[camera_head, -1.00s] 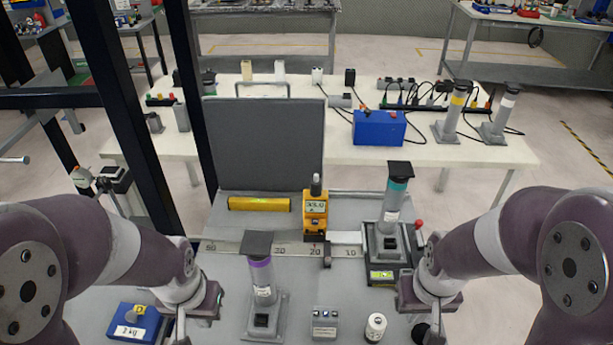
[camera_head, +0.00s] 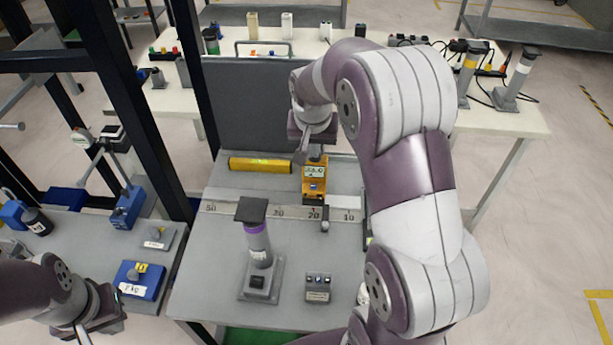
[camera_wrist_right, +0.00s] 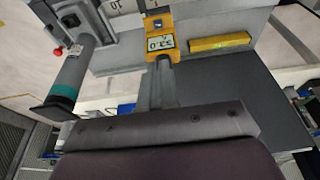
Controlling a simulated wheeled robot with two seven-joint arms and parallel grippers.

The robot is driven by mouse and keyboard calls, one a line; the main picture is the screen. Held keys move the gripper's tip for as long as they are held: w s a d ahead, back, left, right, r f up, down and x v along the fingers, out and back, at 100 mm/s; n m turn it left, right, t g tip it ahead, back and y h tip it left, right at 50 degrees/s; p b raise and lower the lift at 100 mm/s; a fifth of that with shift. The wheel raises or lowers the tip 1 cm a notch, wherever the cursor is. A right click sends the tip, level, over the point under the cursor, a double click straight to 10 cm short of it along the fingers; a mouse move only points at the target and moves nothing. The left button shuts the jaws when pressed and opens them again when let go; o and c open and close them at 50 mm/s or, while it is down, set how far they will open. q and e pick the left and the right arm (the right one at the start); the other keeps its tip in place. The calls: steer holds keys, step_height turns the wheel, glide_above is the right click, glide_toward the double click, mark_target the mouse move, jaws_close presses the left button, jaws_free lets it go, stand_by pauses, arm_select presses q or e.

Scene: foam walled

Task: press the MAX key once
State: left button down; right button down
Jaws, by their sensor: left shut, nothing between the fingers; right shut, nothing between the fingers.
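The yellow gauge (camera_head: 315,181) stands on the ruled rail, with a lit display and a small blue spot below it. It also shows in the right wrist view (camera_wrist_right: 159,26). I cannot read any MAX label. My right gripper (camera_head: 301,156) is shut and empty, just above and behind the gauge's top in the head view. In the right wrist view its shut fingers (camera_wrist_right: 165,72) point at the gauge's display end; whether they touch it I cannot tell. My left gripper (camera_head: 84,338) is low at the left, shut and empty, its tips near the picture's bottom edge.
A grey panel (camera_head: 255,105) stands behind a yellow level bar (camera_head: 260,165). A purple-banded post (camera_head: 258,245) and a small grey box (camera_head: 318,288) stand in front. A teal-banded post (camera_wrist_right: 68,78) shows in the wrist view.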

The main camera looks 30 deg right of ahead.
steer(key=shift+f, duration=0.1)
steer(key=p, duration=0.2)
glide_above(313, 185)
steer(key=s, duration=0.1)
steer(key=f, duration=1.2)
steer(key=shift+a+f, duration=0.25)
steer(key=shift+a, duration=0.05)
steer(key=shift+f, duration=0.45)
steer(key=shift+f, duration=0.15)
